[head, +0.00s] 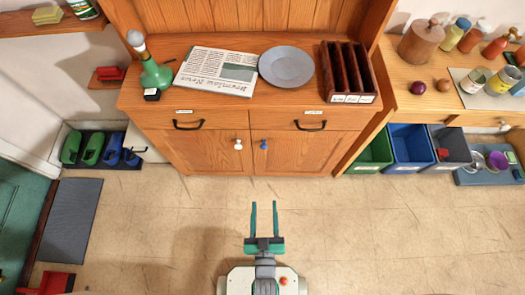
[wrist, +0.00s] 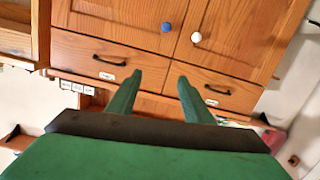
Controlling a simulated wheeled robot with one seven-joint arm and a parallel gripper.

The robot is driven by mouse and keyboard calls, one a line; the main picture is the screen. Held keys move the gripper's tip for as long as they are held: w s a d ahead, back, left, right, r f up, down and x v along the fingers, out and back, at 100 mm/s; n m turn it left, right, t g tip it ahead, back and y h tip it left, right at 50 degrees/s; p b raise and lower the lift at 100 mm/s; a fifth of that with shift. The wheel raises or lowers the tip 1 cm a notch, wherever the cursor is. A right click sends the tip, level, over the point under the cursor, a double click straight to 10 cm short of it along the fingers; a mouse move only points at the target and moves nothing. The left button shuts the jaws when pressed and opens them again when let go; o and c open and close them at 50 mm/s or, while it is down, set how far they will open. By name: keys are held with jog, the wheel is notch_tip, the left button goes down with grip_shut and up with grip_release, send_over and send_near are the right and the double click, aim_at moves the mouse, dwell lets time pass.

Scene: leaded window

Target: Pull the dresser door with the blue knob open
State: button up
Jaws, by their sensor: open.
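The wooden dresser (head: 180,155) stands ahead, with two drawers above two doors. The blue knob (head: 264,145) is on the right door (head: 300,152) in the head view, near the middle seam. The white knob (head: 238,144) is on the left door beside it. Both doors look shut. In the wrist view the picture is turned over: the blue knob (wrist: 166,27) is left of the white knob (wrist: 196,37). My gripper (head: 264,203) is open and empty, in front of the dresser and apart from it. It also shows in the wrist view (wrist: 157,78), fingers spread.
A newspaper (head: 217,71), a grey plate (head: 286,66), a green lamp-like item (head: 152,70) and a dark rack (head: 347,72) are on the dresser top. Green, blue and grey bins (head: 410,146) stand to the right. Shoes (head: 91,148) are at left. The floor before the doors is clear.

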jog(key=w+f, duration=0.7)
jog(key=w, duration=0.2)
jog(key=n+t, duration=0.1)
send_near(263, 149)
jog(key=w, duration=0.8)
jog(key=shift+w+d+f, duration=0.1)
jog(key=shift+w+f, duration=0.05)
jog(key=shift+w, duration=0.2)
grip_shut()
jog(key=shift+s, duration=0.1)
